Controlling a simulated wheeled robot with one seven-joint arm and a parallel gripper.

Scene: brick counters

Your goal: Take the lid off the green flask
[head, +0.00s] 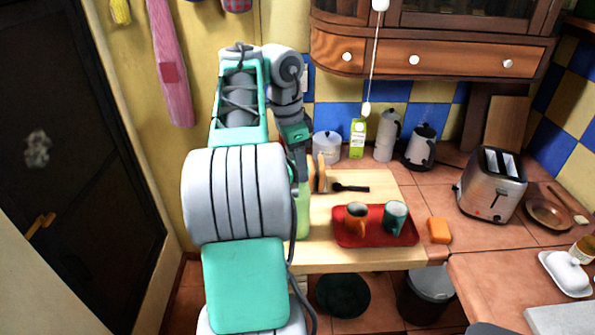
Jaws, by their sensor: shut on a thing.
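The green flask (303,214) is pale green and stands upright near the left edge of the wooden board. My arm hides its left side. My gripper (301,178) points down at the flask's top and is shut there, on what appears to be its lid. The fingers cover the lid, so its shape and whether it is still seated on the flask cannot be made out.
Close right of the gripper stands a tan-orange item (320,176), partly hidden. A dark utensil (350,188) lies on the board. A red tray (375,236) holds an orange mug (356,217) and a teal mug (395,216). A white canister (327,146) stands behind.

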